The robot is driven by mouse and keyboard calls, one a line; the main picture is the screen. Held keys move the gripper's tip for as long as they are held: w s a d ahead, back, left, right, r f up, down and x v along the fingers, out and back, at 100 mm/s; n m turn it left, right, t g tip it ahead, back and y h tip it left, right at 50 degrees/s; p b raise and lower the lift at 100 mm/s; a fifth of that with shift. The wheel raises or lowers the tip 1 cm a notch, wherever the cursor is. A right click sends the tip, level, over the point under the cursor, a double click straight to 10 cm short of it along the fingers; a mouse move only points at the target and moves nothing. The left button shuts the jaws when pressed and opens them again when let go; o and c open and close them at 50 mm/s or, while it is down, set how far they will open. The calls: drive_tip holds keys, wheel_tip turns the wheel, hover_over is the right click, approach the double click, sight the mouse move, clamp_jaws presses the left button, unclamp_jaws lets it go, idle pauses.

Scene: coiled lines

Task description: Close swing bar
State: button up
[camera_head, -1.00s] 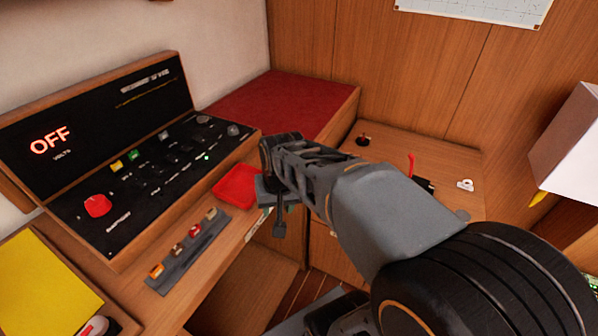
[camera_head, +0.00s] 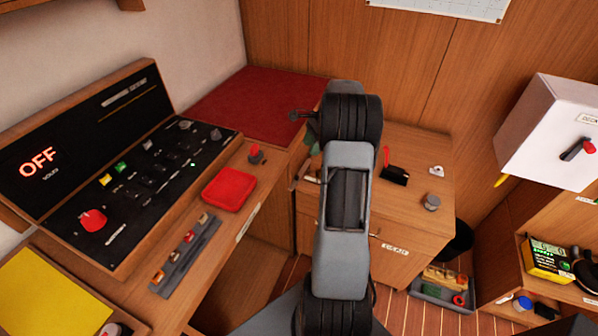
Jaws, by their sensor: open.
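I cannot pick out a swing bar for certain in this view. My arm rises through the middle of the picture, and its dark wrist stands before the red cushion and the wooden cabinet. My gripper (camera_head: 303,117) shows only as a small dark part at the left of the wrist, over the cushion's right end. It looks open with nothing in it, and the rest is hidden by the wrist. The wooden cabinet (camera_head: 420,215) stands behind and right of my arm, with a labelled drawer front. Part of its top and front is hidden by my arm.
A black switch panel (camera_head: 150,165) reading OFF stands at left. A red tray (camera_head: 229,189) and a grey strip (camera_head: 187,255) lie on the counter. A white box (camera_head: 550,130) with a red-tipped switch is at right. A bin (camera_head: 445,290) stands on the floor.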

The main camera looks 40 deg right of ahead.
sight(297, 177)
drive_tip(key=x, duration=1.3)
clamp_jaws()
